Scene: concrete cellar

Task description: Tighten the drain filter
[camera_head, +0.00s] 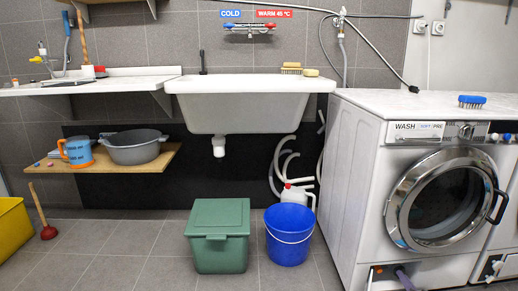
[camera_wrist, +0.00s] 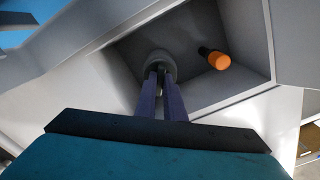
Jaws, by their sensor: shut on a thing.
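The drain filter (camera_wrist: 160,60) is a round grey knob inside a grey recess (camera_wrist: 235,30) in the wrist view. My gripper (camera_wrist: 161,76) reaches into the recess with its two purple fingers shut on the filter's grip. The fingers hide part of the grip, and I cannot tell how far the filter is screwed in. The filter cannot be made out there.
A black hose end with an orange cap (camera_wrist: 219,60) sits right of the filter, close to my fingers. The recess walls are near. A blue bucket (camera_head: 289,240) and a green bin (camera_head: 218,238) stand left of the washer. Its round door (camera_head: 445,200) is closed.

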